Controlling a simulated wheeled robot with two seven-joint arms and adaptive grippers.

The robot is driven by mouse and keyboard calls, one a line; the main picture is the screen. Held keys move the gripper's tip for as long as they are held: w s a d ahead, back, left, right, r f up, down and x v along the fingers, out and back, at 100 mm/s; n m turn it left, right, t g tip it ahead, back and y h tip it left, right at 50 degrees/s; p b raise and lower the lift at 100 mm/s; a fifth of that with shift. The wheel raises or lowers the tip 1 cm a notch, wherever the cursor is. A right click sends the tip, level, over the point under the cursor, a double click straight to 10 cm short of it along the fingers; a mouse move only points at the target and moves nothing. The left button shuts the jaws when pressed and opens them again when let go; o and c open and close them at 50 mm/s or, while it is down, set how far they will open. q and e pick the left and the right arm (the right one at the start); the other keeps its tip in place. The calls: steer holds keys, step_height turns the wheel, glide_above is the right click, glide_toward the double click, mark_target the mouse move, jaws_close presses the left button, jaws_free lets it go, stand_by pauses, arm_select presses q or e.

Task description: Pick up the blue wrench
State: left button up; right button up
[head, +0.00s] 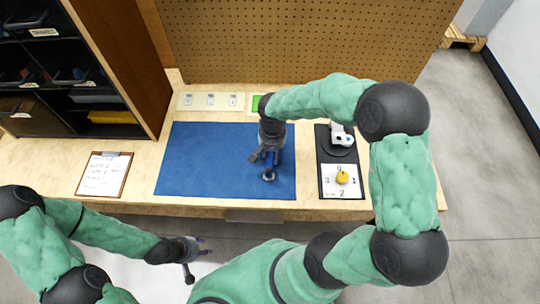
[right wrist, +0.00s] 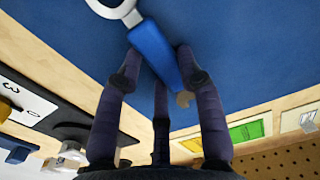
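The blue wrench has a silver ring end (head: 268,176) and a blue handle, seen from above over the blue mat (head: 200,160). In the right wrist view its handle (right wrist: 155,50) runs between the fingers of my right gripper (right wrist: 158,62), with the fingertips against both sides. The wrench's small open jaw shows between the fingers, towards the palm. In the head view my right gripper (head: 268,158) points down over the mat's right part and hides part of the handle. My left gripper (head: 202,255) is open and empty, in front of the table's front edge.
A clipboard (head: 104,175) lies left of the mat. A switch panel (head: 210,101) and a pegboard (head: 290,40) stand behind. The mat's left part is clear.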

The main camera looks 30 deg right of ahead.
mark_target(272, 155)
steer(key=shift+r, duration=0.1)
steer(key=shift+r, duration=0.55)
step_height(272, 155, up, 2)
steer(key=shift+r+p, duration=0.25)
steer(key=shift+p, duration=0.5)
steer(key=s+a+r+p, duration=0.2)
steer(key=s+r, duration=0.2)
steer(key=s, duration=0.2)
steer(key=s+a+r+p, duration=0.2)
steer(key=s+r+p, duration=0.1)
steer(key=s+r, duration=0.2)
steer(key=shift+s, duration=1.15)
